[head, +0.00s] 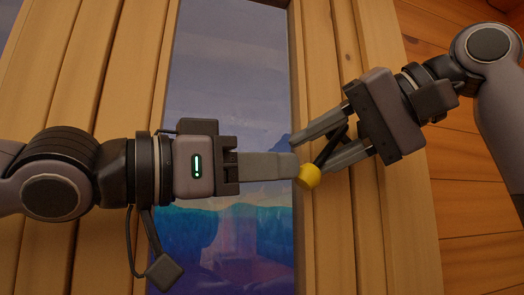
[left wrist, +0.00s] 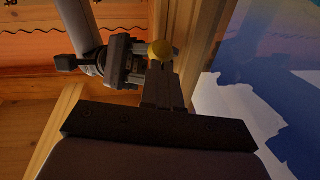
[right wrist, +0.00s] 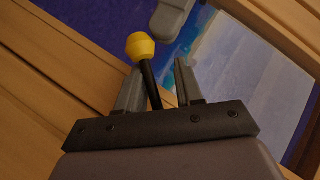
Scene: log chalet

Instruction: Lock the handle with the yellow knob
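The yellow knob (head: 308,176) is at the lower-left end of a short dark handle (head: 330,147) on the window frame. In the right wrist view the knob (right wrist: 140,46) stands beyond the fingertips, and the dark handle (right wrist: 150,85) runs between the fingers. My right gripper (head: 313,152) is open, its fingers on either side of the handle, which lies closer to one finger. My left gripper (head: 294,166) has its fingers together, with the tips right beside the knob. In the left wrist view the knob (left wrist: 160,50) shows just past those tips; contact is unclear.
The tall window pane (head: 230,90) lies behind my left gripper, showing a painted-looking landscape. A wooden frame (head: 380,210) and plank walls surround it. Both grippers are close together around the knob, with little room between them.

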